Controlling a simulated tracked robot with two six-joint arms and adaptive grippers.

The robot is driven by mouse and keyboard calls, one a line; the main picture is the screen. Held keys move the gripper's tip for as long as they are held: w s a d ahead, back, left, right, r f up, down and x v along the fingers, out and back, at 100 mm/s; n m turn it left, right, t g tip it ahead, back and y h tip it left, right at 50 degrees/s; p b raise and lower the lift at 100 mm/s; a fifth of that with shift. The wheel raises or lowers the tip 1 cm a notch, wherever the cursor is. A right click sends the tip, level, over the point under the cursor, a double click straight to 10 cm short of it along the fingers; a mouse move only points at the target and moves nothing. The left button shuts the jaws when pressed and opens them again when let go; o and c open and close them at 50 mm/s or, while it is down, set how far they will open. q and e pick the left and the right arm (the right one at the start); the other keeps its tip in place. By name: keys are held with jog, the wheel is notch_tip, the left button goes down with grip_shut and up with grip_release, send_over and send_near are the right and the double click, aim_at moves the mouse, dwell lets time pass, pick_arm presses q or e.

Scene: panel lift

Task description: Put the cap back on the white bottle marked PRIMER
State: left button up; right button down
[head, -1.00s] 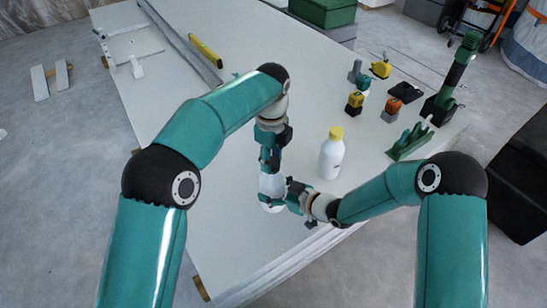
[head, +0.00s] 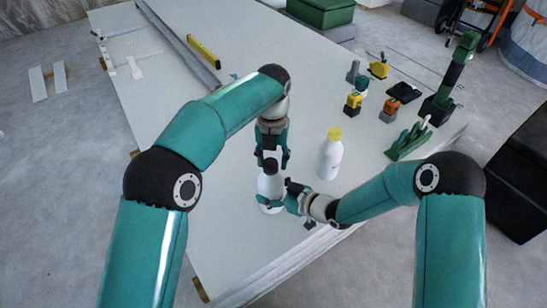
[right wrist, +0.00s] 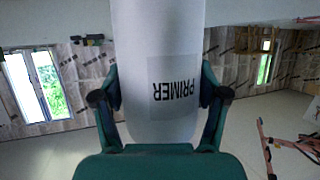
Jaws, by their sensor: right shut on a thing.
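The white PRIMER bottle (head: 270,188) stands upright near the front edge of the white panel. My right gripper (head: 291,197) is shut on its side. In the right wrist view the bottle (right wrist: 160,60) sits between the two fingers, and its PRIMER label reads upside down. My left gripper (head: 271,160) points straight down over the bottle's top, with its fingers to either side. The cap does not show; the left gripper hides the bottle's neck. Whether the left fingers are closed on a cap is unclear.
Another white bottle (head: 330,158) with a yellow cap stands close by on the right. Small tools, a green rack (head: 408,143) and a tall green-and-black tool (head: 455,75) stand at the panel's right end. A yellow level (head: 204,51) lies farther back. The panel's left middle is clear.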

pick_arm(q)
jog(key=shift+o, duration=1.1)
jog(key=shift+r, duration=0.15)
jog(key=shift+r, duration=2.15)
jog(key=shift+c, duration=0.4)
